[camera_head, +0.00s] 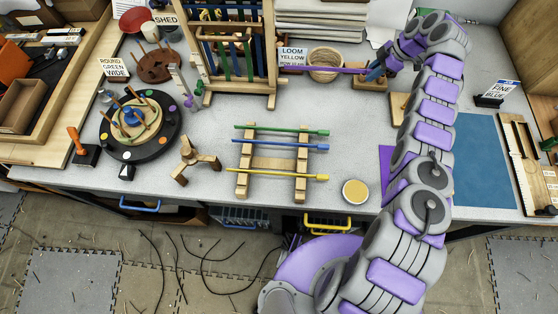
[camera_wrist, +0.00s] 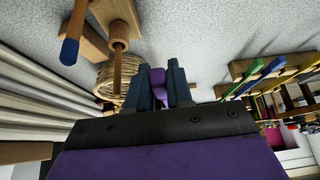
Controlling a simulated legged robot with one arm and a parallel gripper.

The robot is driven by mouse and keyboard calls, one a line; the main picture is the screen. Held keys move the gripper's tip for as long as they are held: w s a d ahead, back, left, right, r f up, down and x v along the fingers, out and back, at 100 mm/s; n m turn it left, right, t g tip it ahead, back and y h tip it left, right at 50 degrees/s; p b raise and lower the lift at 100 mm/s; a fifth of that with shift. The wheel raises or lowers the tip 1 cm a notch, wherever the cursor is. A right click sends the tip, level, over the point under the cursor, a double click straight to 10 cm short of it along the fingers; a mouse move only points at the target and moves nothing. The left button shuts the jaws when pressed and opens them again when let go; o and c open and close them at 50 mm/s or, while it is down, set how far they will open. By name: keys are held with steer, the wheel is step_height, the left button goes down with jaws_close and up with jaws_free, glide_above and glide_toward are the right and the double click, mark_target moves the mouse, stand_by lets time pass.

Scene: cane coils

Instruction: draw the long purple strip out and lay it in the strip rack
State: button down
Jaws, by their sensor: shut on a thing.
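The purple strip (camera_head: 340,70) runs level across the front of the round wicker coil, its left end near the "LOOM YELLOW" sign. My gripper (camera_head: 373,73) is shut on its right end, at the back right of the bench. In the wrist view my gripper's dark blue fingers (camera_wrist: 158,70) close around a purple piece of the strip (camera_wrist: 158,84); the rest of the strip is hidden there. The wooden strip rack (camera_head: 272,163) stands at the bench front, apart from my gripper. Green, blue and yellow strips lie across it. The rack also shows at the right in the wrist view (camera_wrist: 262,90).
The wicker coil (camera_head: 326,62) sits just left of my gripper, and a wooden block (camera_head: 369,84) is beneath it. The wooden loom (camera_head: 240,88) stands upright at the back. A round tin (camera_head: 355,190) is right of the rack. Bare bench lies between coil and rack.

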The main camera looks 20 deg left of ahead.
steer(key=shift+s+d+b, duration=0.1)
steer(key=shift+s+b, duration=0.5)
steer(key=shift+b, duration=0.7)
steer(key=shift+d, duration=0.1)
steer(key=shift+w+d+p, duration=0.25)
steer(key=shift+d+p, duration=0.3)
steer(key=shift+p, duration=0.05)
stand_by(0.3)
